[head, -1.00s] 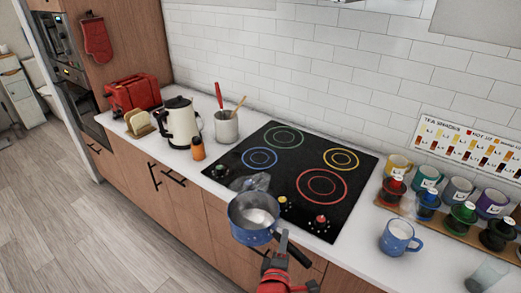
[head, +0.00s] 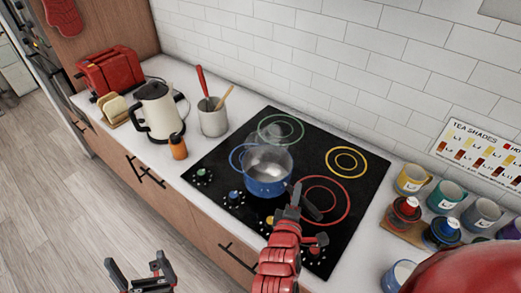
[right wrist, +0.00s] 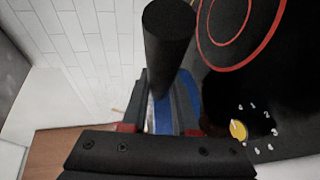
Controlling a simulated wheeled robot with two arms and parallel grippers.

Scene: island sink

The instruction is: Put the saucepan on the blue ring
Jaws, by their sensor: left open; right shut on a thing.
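The blue saucepan (head: 268,185) is over the cooktop, overlapping the right part of the blue ring (head: 233,154), whose left arc shows beside it. I cannot tell whether its base touches the glass. My right gripper (head: 296,196) is shut on the saucepan's black handle, which also shows in the right wrist view (right wrist: 168,45). A strip of blue shows below it there. My left gripper (head: 141,274) is open and empty, low over the floor in front of the counter.
The black cooktop (head: 205,160) also has a green ring (head: 298,126), a yellow ring (head: 346,151) and a red ring (head: 347,207). A faint translucent shape (head: 270,133) shows behind the saucepan. An orange bottle (head: 178,147) and a kettle (head: 156,108) stand left. Mugs (head: 412,179) stand right.

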